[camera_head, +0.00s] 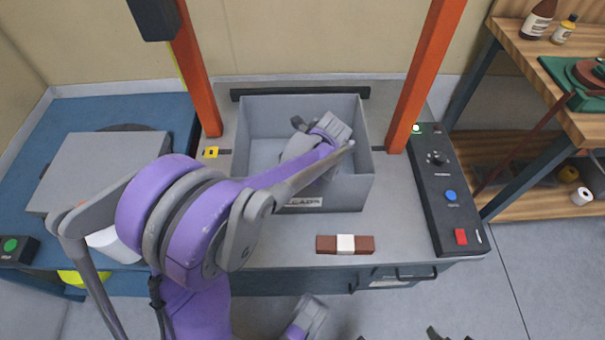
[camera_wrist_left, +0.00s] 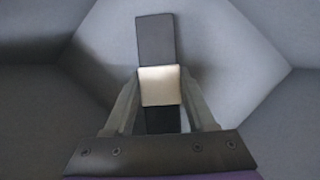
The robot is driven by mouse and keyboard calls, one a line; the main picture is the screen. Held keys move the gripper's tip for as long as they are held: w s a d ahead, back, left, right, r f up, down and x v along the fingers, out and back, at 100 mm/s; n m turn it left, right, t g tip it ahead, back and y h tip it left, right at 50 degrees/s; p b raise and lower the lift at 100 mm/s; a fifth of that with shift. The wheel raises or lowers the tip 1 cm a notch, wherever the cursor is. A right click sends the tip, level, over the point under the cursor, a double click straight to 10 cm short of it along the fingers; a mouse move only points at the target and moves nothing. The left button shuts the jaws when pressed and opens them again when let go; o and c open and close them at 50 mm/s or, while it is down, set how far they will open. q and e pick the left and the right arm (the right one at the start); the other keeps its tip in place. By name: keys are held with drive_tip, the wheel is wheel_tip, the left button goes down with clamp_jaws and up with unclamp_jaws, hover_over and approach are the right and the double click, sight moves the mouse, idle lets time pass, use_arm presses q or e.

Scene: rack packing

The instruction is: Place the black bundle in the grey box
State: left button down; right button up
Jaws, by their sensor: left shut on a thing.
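The black bundle (camera_wrist_left: 155,40) is a dark flat strip with a pale band around its middle. In the left wrist view it is between the two fingers of my left gripper (camera_wrist_left: 159,85), which is shut on it at the band. Grey walls and a grey floor surround it in that view. In the head view my left arm reaches over the front wall of the open grey box (camera_head: 353,192). The left wrist is inside the box opening, and the arm hides the fingertips and the bundle there.
A red-brown bundle with a white band (camera_head: 345,244) lies in front of the box. Orange posts (camera_head: 412,80) flank the box. A black control panel (camera_head: 447,190) is on the right. A grey slab (camera_head: 95,165) rests on the blue surface at left.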

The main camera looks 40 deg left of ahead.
use_arm(q)
drive_tip(key=shift+f+b, duration=0.45)
drive_tip(key=shift+f, duration=1.45)
drive_tip(key=shift+f, duration=0.15)
drive_tip(key=shift+c, duration=1.1)
unclamp_jaws()
drive_tip(key=shift+r, duration=0.35)
drive_tip(key=p+v, duration=0.3)
drive_tip(key=v, duration=0.8)
drive_tip(key=shift+d+r, duration=0.2)
drive_tip(key=shift+r, duration=0.05)
